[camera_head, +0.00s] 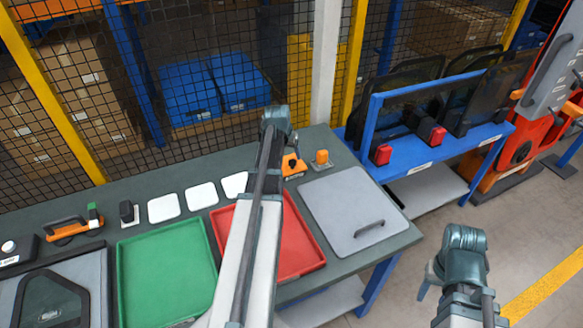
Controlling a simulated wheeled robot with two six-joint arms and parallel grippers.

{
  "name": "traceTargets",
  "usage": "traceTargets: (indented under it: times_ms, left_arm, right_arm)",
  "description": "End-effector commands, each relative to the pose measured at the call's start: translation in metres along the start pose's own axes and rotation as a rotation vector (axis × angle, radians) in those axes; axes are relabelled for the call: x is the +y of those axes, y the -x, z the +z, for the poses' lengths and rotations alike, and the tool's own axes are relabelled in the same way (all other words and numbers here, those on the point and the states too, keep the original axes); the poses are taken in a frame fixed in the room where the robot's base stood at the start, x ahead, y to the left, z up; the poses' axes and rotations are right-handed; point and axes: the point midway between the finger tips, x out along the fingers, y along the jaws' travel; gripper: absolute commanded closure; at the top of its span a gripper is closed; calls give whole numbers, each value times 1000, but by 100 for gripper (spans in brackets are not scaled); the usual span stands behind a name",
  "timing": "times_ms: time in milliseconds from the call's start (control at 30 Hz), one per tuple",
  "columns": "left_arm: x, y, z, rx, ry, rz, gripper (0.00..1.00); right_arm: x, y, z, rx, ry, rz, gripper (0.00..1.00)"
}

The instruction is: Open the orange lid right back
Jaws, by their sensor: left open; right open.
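A small orange lid (321,157) sits on a pale grey base plate near the back edge of the dark workbench. It is too small to tell how far it is open. A second orange piece with a black part (292,167) stands just left of it. My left arm reaches up across the bench. My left gripper (292,143) is at the far end of that arm, close to the orange pieces, mostly hidden but open. I see no contact with the lid. My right gripper (427,282) is open and empty, off the bench's right side above the floor, partly hidden by my arm.
A grey panel with a handle (352,210) lies in front of the lid. A red tray (306,250), a green tray (165,275) and white squares (163,208) are to the left. A blue rack (440,150) stands right. Mesh fencing runs behind.

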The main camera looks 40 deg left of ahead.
Motion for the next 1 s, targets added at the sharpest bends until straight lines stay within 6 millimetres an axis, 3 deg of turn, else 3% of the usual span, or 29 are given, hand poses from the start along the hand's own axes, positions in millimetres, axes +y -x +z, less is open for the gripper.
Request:
traceTargets:
  times_ms: [33,333,767,1000]
  left_arm:
    - [0,-16,2,0,0,0,29]
    - [0,-57,1,0,0,0,29]
    - [0,-64,0,0,0,0,29]
    - [0,-64,0,0,0,0,70]
  right_arm:
    - [-1,-15,-1,0,0,0,50]
    - [-5,-53,-3,0,0,0,50]
    - [-6,-59,-4,0,0,0,50]
    - [-6,-59,-4,0,0,0,50]
